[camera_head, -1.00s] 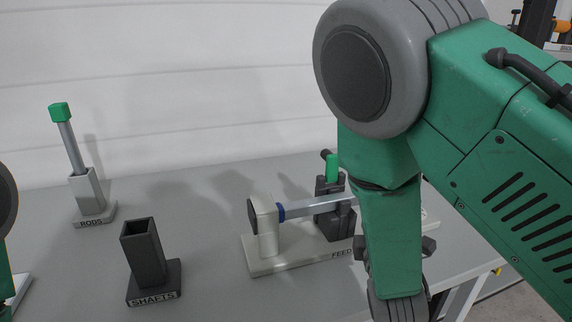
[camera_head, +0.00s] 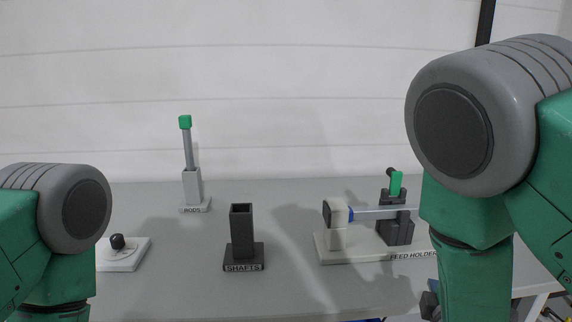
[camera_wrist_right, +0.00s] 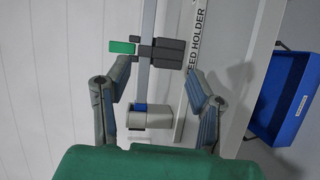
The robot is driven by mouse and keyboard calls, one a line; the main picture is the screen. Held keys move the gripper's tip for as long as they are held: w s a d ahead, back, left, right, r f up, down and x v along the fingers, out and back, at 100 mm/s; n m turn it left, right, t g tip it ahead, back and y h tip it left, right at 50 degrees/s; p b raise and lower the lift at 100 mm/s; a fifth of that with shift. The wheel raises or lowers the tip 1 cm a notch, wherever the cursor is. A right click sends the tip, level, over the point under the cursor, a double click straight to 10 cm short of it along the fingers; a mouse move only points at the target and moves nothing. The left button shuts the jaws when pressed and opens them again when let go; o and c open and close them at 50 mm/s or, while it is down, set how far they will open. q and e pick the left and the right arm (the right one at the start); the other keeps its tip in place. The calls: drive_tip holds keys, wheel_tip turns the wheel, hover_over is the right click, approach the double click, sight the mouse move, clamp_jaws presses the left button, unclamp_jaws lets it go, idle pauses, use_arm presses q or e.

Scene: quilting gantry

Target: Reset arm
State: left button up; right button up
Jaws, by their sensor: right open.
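My right gripper (camera_wrist_right: 158,78) is open and empty in the right wrist view, its two fingers spread wide. Beyond the fingers shows the feed holder, with its white base (camera_head: 350,256), white post (camera_head: 336,222), blue ring, metal shaft (camera_head: 375,213) and black clamp (camera_head: 395,229) with a green handle (camera_head: 396,183). I cannot see the right gripper touching any of it. In the head view my right arm hangs down at the right. My left arm shows at the lower left; its gripper is out of frame.
The rods holder (camera_head: 193,187) stands at the back left with a green-capped rod upright in it. The empty dark shafts holder (camera_head: 242,236) stands mid-table. A white plate with a black knob (camera_head: 117,242) lies at the left. A blue bin (camera_wrist_right: 284,98) shows in the right wrist view.

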drive_tip(key=s+f+m+g+y, duration=0.1)
drive_tip(key=s+f+m+g, duration=0.4)
drive_tip(key=f, duration=0.5)
drive_tip(key=s+f+m+g+y, duration=0.2)
drive_tip(key=s+f+g, duration=0.2)
drive_tip(key=s+f, duration=0.5)
drive_tip(key=s+f+m+g+y, duration=0.1)
drive_tip(key=s+f+m+g, duration=0.2)
drive_tip(key=s, duration=0.5)
drive_tip(key=s+a+f+m+g+y, duration=0.1)
drive_tip(key=s+f+m+g, duration=0.2)
drive_tip(key=s, duration=0.5)
drive_tip(key=shift+s+a+f+g, duration=0.3)
drive_tip(key=shift+f+g, duration=0.1)
drive_tip(key=shift+f, duration=0.5)
drive_tip(key=shift+w, duration=0.15)
